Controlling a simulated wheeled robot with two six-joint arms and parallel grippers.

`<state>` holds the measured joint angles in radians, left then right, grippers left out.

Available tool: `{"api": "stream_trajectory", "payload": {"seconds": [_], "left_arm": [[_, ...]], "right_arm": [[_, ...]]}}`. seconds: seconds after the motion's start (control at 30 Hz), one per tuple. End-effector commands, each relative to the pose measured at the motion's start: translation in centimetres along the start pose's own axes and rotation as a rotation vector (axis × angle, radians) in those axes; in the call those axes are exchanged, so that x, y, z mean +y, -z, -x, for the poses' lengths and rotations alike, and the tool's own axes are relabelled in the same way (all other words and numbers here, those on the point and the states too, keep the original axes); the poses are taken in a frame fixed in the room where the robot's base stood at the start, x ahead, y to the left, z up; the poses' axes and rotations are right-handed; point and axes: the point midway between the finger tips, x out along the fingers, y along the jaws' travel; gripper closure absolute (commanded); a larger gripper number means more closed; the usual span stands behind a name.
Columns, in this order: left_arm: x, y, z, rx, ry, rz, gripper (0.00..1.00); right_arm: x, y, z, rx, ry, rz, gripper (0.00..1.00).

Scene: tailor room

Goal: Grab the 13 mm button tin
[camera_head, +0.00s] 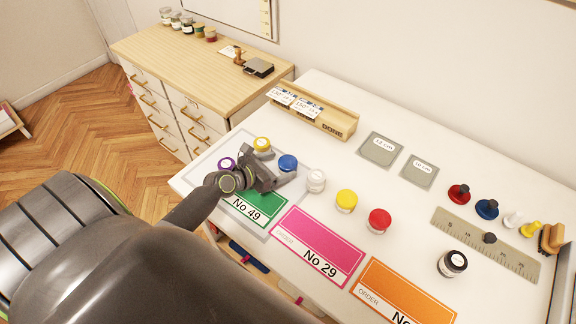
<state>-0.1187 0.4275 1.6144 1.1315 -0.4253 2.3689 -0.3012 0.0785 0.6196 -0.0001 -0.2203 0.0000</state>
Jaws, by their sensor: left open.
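No tin with a legible 13 mm label shows. Several small lidded tins (187,26) stand in a row at the far back left on the wooden-topped drawer cabinet; their labels are too small to read. My left gripper (272,166) is open over the left end of the white table. A yellow-topped container (262,144) stands just beyond it and a blue-topped one (288,162) is close to its right; I cannot tell whether it touches them. A purple-topped one (226,164) is partly hidden by my left wrist. My right gripper is not in view.
A white container (316,181), a yellow one (346,201), a red one (379,221) and a black one (452,263) stand on the white table (415,215). Green, pink (318,245) and orange order cards lie in front.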

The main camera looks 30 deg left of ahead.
Motion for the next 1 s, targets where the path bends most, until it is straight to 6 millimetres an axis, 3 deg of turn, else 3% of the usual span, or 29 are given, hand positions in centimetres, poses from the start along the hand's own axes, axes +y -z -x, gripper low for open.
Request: {"api": "stream_trajectory", "payload": {"seconds": [0.23, 0.5, 0.83, 1.0], "left_arm": [[-0.1, 0.0, -1.7, -0.001, 0.001, 0.001, 0.24], [-0.3, 0.2, -5.2, 0.000, 0.001, 0.001, 0.24], [-0.3, 0.2, -5.8, 0.002, 0.000, -0.001, 0.24], [-0.3, 0.2, -5.8, 0.001, 0.000, -0.001, 0.45]], "right_arm": [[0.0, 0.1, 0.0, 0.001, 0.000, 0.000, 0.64], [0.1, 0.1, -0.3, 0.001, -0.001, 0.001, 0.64], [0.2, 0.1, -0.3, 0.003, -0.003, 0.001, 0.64], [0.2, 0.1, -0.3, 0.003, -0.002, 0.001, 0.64]]}}
